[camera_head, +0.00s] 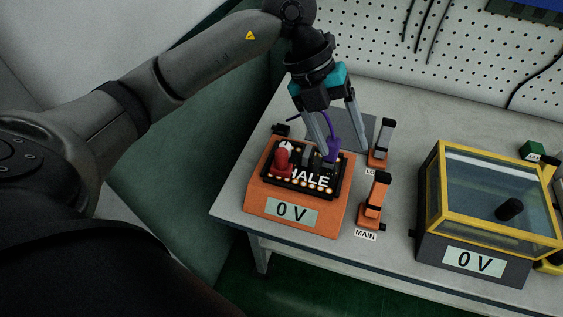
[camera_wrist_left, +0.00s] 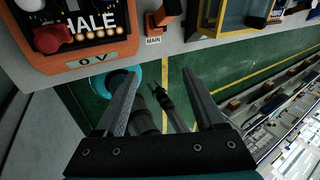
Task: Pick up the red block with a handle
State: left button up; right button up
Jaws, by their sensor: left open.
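The red block with a handle (camera_head: 282,158) stands at the left end of the black circuit board on the orange "0 V" unit. It has a pale top part. In the left wrist view the red block (camera_wrist_left: 52,38) shows at the upper left, outside the jaws. My left gripper (camera_head: 342,152) is open over the right back part of the unit, to the right of the red block and apart from it. A purple part (camera_head: 332,147) with a wire shows between its fingers; I cannot tell whether they touch. In the left wrist view the open fingers (camera_wrist_left: 160,76) hold nothing.
The orange unit (camera_head: 265,212) sits near the table's (camera_head: 398,255) front left corner. An orange MAIN switch (camera_head: 374,200) and a grey-topped switch (camera_head: 383,140) stand to its right. A yellow-framed clear box (camera_head: 432,190) is further right. A pegboard (camera_head: 380,45) rises behind.

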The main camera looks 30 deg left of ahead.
aim_at(281, 150)
pick_arm(q)
jog(key=a+n+y, duration=0.3)
jog(key=a+y, duration=0.3)
jog(key=a, duration=0.6)
jog(key=f, duration=0.2)
jog(key=f+b, duration=0.1)
jog(key=f, duration=0.5)
jog(key=shift+w+a, duration=0.1)
jog(key=shift+w, duration=0.25)
jog(key=shift+w+f+b, duration=0.1)
jog(key=shift+f+b, duration=0.55)
jog(key=shift+f, duration=2.35)
jog(key=shift+c, duration=0.3)
grip_shut()
jog(key=shift+r, duration=0.1)
